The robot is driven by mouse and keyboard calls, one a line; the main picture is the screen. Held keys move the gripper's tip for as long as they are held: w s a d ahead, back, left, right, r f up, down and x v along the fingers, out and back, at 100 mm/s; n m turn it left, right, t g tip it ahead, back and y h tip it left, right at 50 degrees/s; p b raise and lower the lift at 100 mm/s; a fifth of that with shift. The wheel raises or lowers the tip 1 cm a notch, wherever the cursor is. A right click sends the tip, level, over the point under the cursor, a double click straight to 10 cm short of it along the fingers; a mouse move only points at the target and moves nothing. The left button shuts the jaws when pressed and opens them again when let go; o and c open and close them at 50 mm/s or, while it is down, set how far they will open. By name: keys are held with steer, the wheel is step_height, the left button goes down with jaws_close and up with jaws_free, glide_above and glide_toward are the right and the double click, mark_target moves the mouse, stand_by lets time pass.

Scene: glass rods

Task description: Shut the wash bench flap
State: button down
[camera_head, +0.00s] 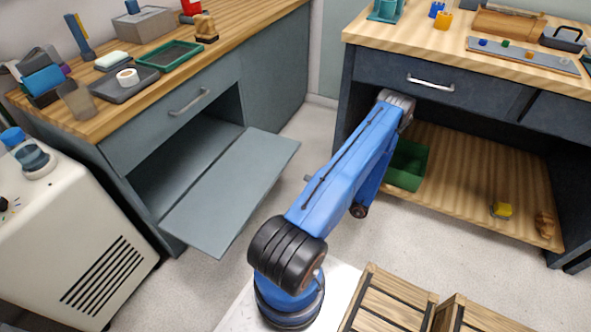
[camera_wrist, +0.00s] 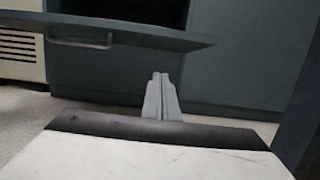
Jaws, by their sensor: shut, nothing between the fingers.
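The wash bench flap is the grey panel (camera_head: 235,190) on the left bench. It is folded down open and juts out roughly level in front of the dark compartment (camera_head: 190,160). In the wrist view the flap (camera_wrist: 150,36) crosses the upper left, its bar handle (camera_wrist: 80,43) on the side facing me. My gripper (camera_wrist: 162,80) is shut and empty, its fingertips pointing toward the bench. It is apart from the flap, below and right of the handle in that view. In the head view my arm hides most of the gripper.
A drawer with a handle (camera_head: 188,102) is shut above the compartment. A white machine (camera_head: 70,235) stands left of the flap. The right bench has a low shelf (camera_head: 470,180) with a green bin (camera_head: 408,165). Wooden crates (camera_head: 390,300) stand at front right. The floor between flap and arm is clear.

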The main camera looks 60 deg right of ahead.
steer(key=w+r, duration=0.6)
steer(key=w, duration=0.3)
steer(key=shift+w+a, duration=0.3)
steer(key=shift+a, duration=0.1)
steer(key=shift+r, duration=0.2)
